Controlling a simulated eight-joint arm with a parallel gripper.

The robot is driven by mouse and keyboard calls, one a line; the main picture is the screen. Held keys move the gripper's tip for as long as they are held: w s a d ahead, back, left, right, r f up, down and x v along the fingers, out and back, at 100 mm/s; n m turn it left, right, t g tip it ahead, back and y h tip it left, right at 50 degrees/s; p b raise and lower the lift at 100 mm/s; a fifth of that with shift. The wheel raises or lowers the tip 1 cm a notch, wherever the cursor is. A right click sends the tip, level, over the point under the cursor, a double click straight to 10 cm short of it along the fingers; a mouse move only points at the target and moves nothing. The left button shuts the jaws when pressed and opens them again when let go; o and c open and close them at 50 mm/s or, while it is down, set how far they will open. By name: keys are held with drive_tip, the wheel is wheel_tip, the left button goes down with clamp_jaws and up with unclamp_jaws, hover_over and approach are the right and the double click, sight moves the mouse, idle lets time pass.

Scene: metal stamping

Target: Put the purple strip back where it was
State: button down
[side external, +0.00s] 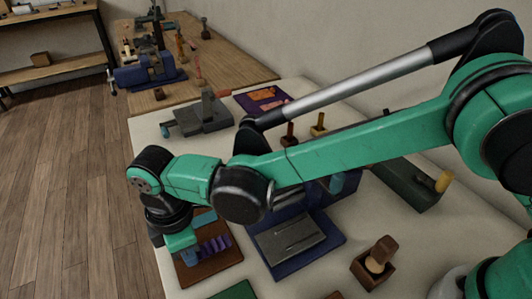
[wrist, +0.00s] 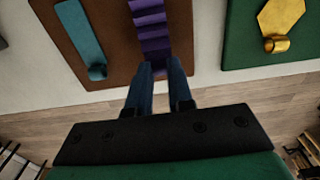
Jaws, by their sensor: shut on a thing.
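The purple strip (wrist: 151,28) is long and bent into step-like ridges. In the wrist view it runs up from between my fingertips, over the brown mat (wrist: 112,30). My gripper (wrist: 155,72) is shut on the near end of the strip, and its fingers hide that end. In the side view the purple strip (side external: 216,246) shows its ridges over the brown mat (side external: 216,271), right of my gripper (side external: 187,258). I cannot tell whether the strip touches the mat or is slightly above it.
A teal strip with a curled end (wrist: 84,36) lies left of the purple strip on the brown mat. A green mat (wrist: 240,40) with a gold piece (wrist: 281,18) is to the right. A blue press base with a grey plate (side external: 290,238) and a wooden box (side external: 371,271) stand nearby.

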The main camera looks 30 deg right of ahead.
drive_tip(key=shift+f, duration=0.4)
drive_tip(key=c, duration=0.7)
unclamp_jaws()
drive_tip(key=r, duration=0.6)
drive_tip(key=shift+w+d, duration=0.25)
drive_tip(key=shift+d, duration=0.15)
drive_tip(key=d+r+m+t, duration=0.1)
drive_tip(key=d+r+m, duration=0.1)
drive_tip(key=d+m, duration=0.2)
drive_tip(key=d+r+m+t, duration=0.2)
drive_tip(key=d+r+m, duration=0.1)
drive_tip(key=d, duration=0.8)
drive_tip(key=d+r+m+t+y, duration=0.1)
drive_tip(key=d+r+m, duration=0.2)
drive_tip(key=d+m, duration=0.2)
drive_tip(key=shift+w+d+r+t, duration=0.15)
drive_tip(key=shift+d, duration=0.55)
drive_tip(key=shift+w+d+r+t, duration=0.1)
drive_tip(key=shift+w+d+t, duration=0.05)
drive_tip(key=shift+d, duration=0.55)
drive_tip(key=s+d+m+t, duration=0.1)
drive_tip(key=d+m, duration=0.1)
drive_tip(key=s+d+f+m, duration=0.1)
drive_tip(key=s+d+m, duration=0.1)
drive_tip(key=d, duration=0.1)
drive_tip(key=s+d+f+m+t+h, duration=0.1)
drive_tip(key=d+m, duration=0.1)
drive_tip(key=d, duration=0.1)
drive_tip(key=shift+s+t, duration=0.2)
drive_tip(key=shift+t, duration=0.1)
